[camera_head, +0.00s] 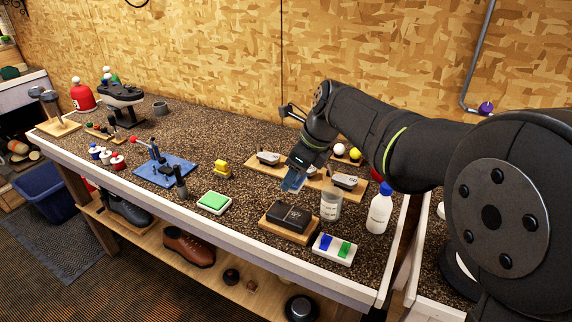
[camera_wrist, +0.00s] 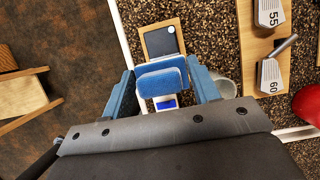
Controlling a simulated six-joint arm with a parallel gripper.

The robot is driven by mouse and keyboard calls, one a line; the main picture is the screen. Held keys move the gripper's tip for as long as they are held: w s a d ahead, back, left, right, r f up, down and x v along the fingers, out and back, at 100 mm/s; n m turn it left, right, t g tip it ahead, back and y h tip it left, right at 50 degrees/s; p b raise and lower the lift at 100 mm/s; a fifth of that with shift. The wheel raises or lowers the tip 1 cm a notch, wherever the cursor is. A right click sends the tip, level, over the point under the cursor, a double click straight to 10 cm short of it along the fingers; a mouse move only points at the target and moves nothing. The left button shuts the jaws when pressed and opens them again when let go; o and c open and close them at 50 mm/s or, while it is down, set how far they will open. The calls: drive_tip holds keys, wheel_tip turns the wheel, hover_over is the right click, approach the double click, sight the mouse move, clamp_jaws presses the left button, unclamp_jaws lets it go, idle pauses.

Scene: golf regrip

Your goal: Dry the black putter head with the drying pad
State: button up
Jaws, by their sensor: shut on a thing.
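The black putter head (camera_head: 290,217) lies on a small wooden tray near the bench's front edge. It also shows in the wrist view (camera_wrist: 160,42), just beyond my fingers, with a pale round spot on it. My gripper (camera_head: 293,181) is shut on a blue pad (camera_wrist: 162,78), apparently the drying pad. In the wrist view the pad sits between my two blue-grey fingers and overlaps the near end of the putter tray. In the head view my gripper is above and behind the putter head; contact between pad and head cannot be confirmed.
A white tray (camera_head: 320,251) with a blue and a green piece lies in front right of the putter head. A glass jar (camera_head: 331,205) and white bottle (camera_head: 379,210) stand to the right. A wooden rack (camera_head: 318,182) holds iron heads behind. A green pad (camera_head: 214,201) lies left.

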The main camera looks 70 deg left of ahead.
drive_tip(key=shift+f, duration=4.4)
drive_tip(key=o, duration=0.3)
drive_tip(key=c, duration=0.4)
drive_tip(key=shift+f, duration=0.65)
